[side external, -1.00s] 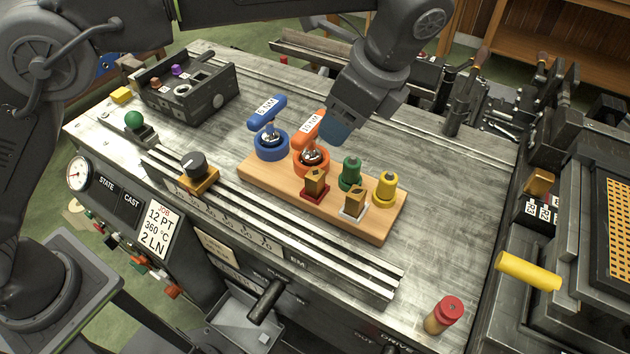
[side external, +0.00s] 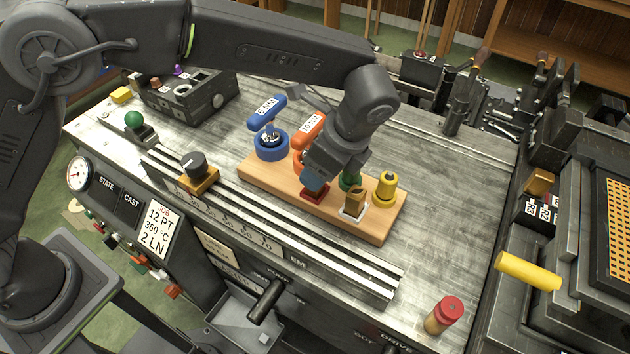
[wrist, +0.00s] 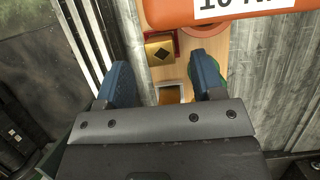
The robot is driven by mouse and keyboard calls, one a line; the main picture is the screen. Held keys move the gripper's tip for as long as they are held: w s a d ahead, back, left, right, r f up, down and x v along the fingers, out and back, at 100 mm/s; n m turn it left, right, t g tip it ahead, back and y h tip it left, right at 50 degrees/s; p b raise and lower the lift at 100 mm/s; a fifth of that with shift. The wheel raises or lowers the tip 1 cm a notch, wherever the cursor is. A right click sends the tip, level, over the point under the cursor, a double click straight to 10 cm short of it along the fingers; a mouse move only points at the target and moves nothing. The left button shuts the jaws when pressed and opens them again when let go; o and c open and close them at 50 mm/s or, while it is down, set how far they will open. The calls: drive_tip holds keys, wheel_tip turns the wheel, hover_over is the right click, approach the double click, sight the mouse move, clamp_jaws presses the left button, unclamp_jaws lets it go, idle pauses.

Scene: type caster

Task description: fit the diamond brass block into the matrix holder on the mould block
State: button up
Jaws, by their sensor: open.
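The diamond brass block (wrist: 160,52) shows in the wrist view with a dark diamond mark on its top. It stands in a red tray (side external: 314,195) on the wooden board. My gripper (side external: 313,180) is low over that tray, its blue fingers (wrist: 158,66) open, one on each side of the block in the wrist view. I cannot tell whether they touch it. In the side view the fingers hide the block. A second brass block (side external: 355,203) stands in a white tray in front right of my gripper. I cannot make out for sure which part is the matrix holder.
The wooden board (side external: 376,232) also carries a blue torque tool (side external: 270,145), an orange one (side external: 308,128) close behind my gripper, and green and yellow (side external: 385,190) weights. A dark box (side external: 195,100) stands far left, machinery with a yellow handle (side external: 528,271) right.

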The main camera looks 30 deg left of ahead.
drive_tip(key=shift+x, duration=1.15)
drive_tip(key=c, duration=1.1)
drive_tip(key=shift+r, duration=0.1)
wheel_tip(320, 180, up, 18)
